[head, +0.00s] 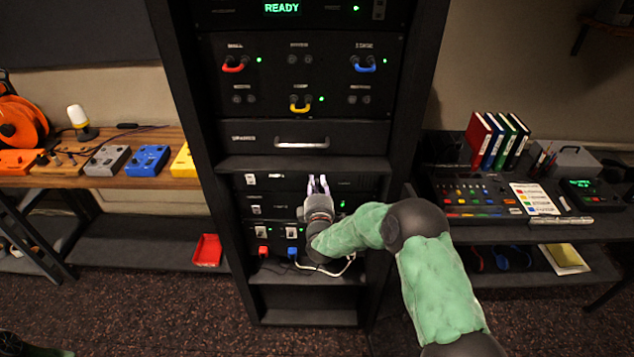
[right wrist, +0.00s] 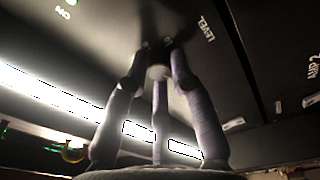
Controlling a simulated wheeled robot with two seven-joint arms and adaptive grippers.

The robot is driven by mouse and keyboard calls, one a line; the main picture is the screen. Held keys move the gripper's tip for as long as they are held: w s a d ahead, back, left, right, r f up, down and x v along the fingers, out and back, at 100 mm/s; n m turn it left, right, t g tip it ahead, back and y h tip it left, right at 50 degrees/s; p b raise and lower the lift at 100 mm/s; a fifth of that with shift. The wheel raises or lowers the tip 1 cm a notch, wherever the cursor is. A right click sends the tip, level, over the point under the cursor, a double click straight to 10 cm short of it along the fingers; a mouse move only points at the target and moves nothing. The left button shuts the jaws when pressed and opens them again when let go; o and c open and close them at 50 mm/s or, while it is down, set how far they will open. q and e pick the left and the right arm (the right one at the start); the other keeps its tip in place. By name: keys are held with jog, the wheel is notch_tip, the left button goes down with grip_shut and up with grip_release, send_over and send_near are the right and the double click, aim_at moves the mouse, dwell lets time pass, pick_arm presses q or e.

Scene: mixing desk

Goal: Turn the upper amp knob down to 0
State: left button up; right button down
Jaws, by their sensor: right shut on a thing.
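My right gripper (head: 318,181) reaches into the rack at the upper amp panel (head: 268,182). In the right wrist view its fingers (right wrist: 160,48) come together on the dark upper amp knob (right wrist: 155,46). The knob shows only in part between the fingertips, and its pointer and scale cannot be read. In the head view the gripper hides the knob. My left gripper is out of view.
A drawer with a bright handle (head: 301,144) sits above the amps. Below are white switches with red (head: 263,250) and blue (head: 292,253) plugs and a white cable. Rack side posts flank the arm. A mixer (head: 480,195) stands right; pedals (head: 148,159) stand left.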

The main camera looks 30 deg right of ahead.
jog(key=n+p, duration=0.1)
jog(key=n, duration=0.3)
jog(key=n+y+p, duration=0.1)
jog(key=n, duration=0.3)
jog(key=shift+n+p, duration=0.3)
dwell(0.4)
jog(key=c, duration=1.1)
grip_release()
jog(key=shift+o, duration=0.2)
jog(key=shift+s, duration=0.1)
jog(key=v, duration=1.2)
jog(key=shift+a, duration=0.1)
